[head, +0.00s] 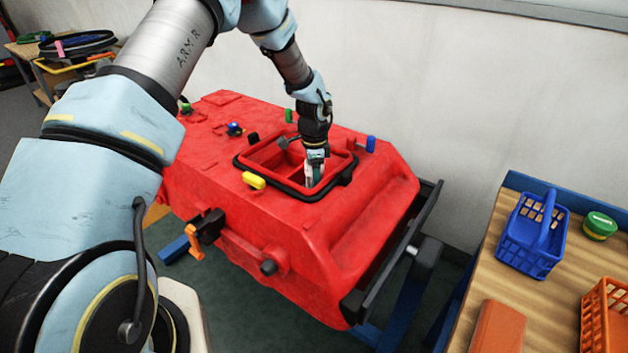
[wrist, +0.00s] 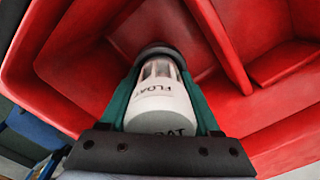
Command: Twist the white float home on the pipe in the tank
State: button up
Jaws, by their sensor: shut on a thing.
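The white float (wrist: 160,105), marked FLOAT, is between the two green fingers of my gripper (wrist: 162,112) in the wrist view. My gripper is shut on it. The float's slotted far end meets a dark round part (wrist: 160,52), and I cannot tell how far it is seated there. The pipe itself is hidden behind the float. In the head view my gripper (head: 315,168) reaches down into the square opening of the red tank (head: 215,165), with a small part of the white float (head: 309,181) showing between the fingers.
The opening has a black rim (head: 312,197) and red inner walls (wrist: 225,45) close around my gripper. A yellow latch (head: 253,180) and a blue latch (head: 371,144) stand by the rim. A wooden bench at right holds a blue basket (head: 532,235) and an orange crate (head: 607,318).

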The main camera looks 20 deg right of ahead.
dwell(0.8)
jog(key=o, duration=1.5)
jog(key=shift+c, duration=0.2)
jog(key=shift+r, duration=0.15)
jog(key=shift+r+p, duration=1.5)
jog(key=shift+r, duration=0.65)
jog(key=shift+r, duration=0.1)
jog(key=shift+r+p, duration=1.6)
jog(key=shift+r, duration=0.8)
